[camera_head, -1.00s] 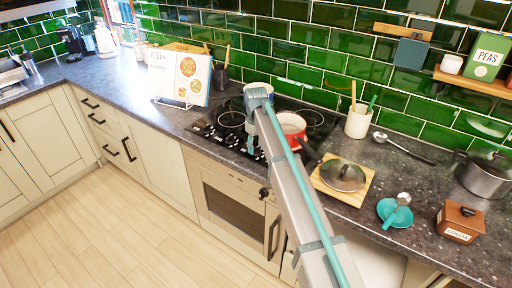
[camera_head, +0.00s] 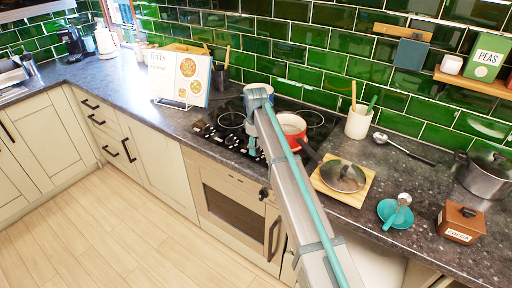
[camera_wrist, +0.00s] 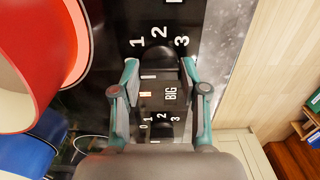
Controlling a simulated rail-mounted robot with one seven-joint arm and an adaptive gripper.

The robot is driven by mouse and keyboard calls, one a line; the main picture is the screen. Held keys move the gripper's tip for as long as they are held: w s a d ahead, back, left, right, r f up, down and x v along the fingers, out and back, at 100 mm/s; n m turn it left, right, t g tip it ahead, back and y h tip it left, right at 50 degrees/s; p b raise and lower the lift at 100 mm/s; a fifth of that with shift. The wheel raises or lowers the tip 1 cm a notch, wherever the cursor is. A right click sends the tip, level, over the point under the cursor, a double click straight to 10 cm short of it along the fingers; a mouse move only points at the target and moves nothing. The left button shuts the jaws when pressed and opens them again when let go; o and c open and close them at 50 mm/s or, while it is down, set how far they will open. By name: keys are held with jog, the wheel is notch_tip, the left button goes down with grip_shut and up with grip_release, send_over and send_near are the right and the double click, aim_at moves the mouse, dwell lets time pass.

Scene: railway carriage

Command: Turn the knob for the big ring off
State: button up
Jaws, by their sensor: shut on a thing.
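The hob's knob panel shows in the wrist view, with a dark knob (camera_wrist: 158,54) under the digits 1, 2 and 3. A "BIG" label (camera_wrist: 170,95) is printed just below that knob. My gripper (camera_wrist: 160,68) is shut on this knob, one teal finger on each side. A second row of digits, 0 to 3, lies nearer the palm, and its knob is mostly hidden. In the head view my gripper (camera_head: 252,150) is at the hob's front right edge, and the arm hides the held knob. Other knobs (camera_head: 229,139) stand to its left.
A red pot (camera_head: 292,126) stands on the hob close beside my arm, and looms at the left in the wrist view (camera_wrist: 28,65). A blue pot (camera_wrist: 25,155) is below it there.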

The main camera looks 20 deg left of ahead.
jog(key=o, duration=1.1)
jog(key=shift+o, duration=0.2)
notch_tip(320, 180, up, 12)
